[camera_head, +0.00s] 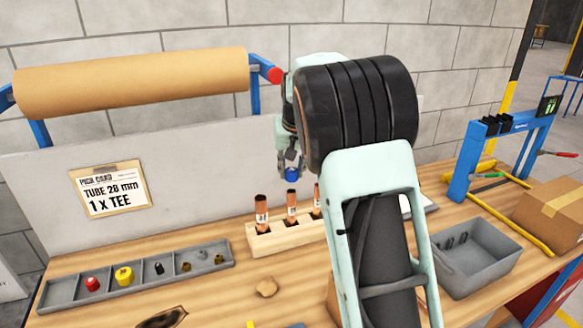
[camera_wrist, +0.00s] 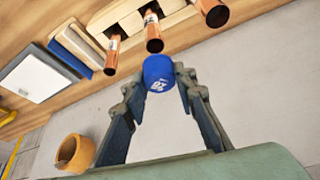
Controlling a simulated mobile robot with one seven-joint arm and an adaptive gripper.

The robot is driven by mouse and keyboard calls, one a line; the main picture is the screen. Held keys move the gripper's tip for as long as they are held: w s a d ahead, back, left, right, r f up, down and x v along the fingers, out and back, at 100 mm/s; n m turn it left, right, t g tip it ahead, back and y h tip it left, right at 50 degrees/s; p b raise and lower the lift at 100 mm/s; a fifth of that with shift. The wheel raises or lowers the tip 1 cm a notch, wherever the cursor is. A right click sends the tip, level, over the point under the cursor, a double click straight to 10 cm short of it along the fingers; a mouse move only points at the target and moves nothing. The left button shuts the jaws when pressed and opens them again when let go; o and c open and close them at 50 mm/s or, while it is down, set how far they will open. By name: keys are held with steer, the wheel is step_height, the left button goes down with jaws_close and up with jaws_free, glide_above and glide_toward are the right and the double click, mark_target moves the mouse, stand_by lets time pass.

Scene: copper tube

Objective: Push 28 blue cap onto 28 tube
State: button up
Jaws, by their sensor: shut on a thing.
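The blue cap (camera_head: 291,174) is held between the fingertips of my gripper (camera_head: 290,166), above the copper tubes. In the wrist view the blue cap (camera_wrist: 158,71) shows a white marking that looks like 28, and both fingers of my gripper (camera_wrist: 158,84) touch its sides. Three copper tubes stand upright in a wooden block (camera_head: 262,241): left (camera_head: 261,212), middle (camera_head: 292,207) and right (camera_head: 317,204). Their labels are too small to read, so I cannot tell which is the 28 tube. The cap is apart from the tubes.
A grey compartment tray (camera_head: 130,279) at left holds red, yellow, black and brass-coloured pieces. A grey bin (camera_head: 478,262), a blue frame (camera_head: 460,165) and a cardboard box (camera_head: 555,210) stand at right. A paper roll (camera_head: 135,82) hangs behind. My arm hides part of the bench.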

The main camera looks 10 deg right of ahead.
mark_target(291, 191)
steer(key=shift+f+b, duration=0.8)
steer(key=shift+f, duration=0.75)
steer(key=shift+f+b, duration=1.15)
steer(key=shift+f, duration=0.65)
stand_by(0.3)
steer(key=o, duration=0.8)
steer(key=shift+r, duration=0.1)
steer(key=v, duration=1.2)
